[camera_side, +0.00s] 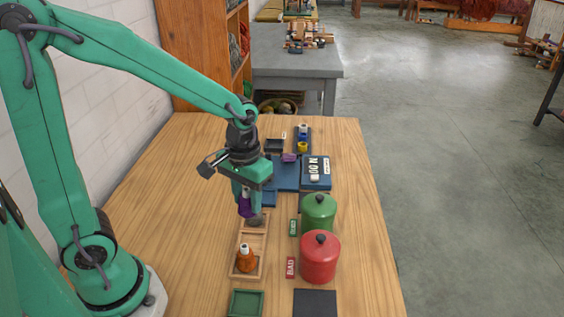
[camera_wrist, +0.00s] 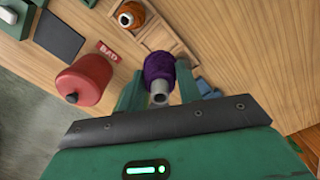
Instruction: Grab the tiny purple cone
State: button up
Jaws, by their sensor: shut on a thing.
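A purple cone of wool (camera_wrist: 160,67) with a grey core end is between the two green fingers of my gripper (camera_wrist: 159,80) in the wrist view. My gripper is shut on it. In the side view my gripper (camera_side: 250,204) holds the purple cone (camera_side: 245,205) above the far part of the wooden tray; fingers hide much of the cone. I cannot tell how far it is above the tray. A smaller purple thing (camera_side: 289,157) lies further back, by the blue blocks.
An orange cone (camera_side: 246,259) stands in the near part of the wooden tray (camera_side: 236,277). A green lidded pot (camera_side: 318,212) and a red one (camera_side: 320,262) stand to the right. A green tray (camera_side: 246,303) and dark pad (camera_side: 314,303) lie in front.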

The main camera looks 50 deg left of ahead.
aim_at(246, 189)
dwell(0.4)
jog(key=shift+r, duration=2.5)
jog(key=shift+w, duration=0.1)
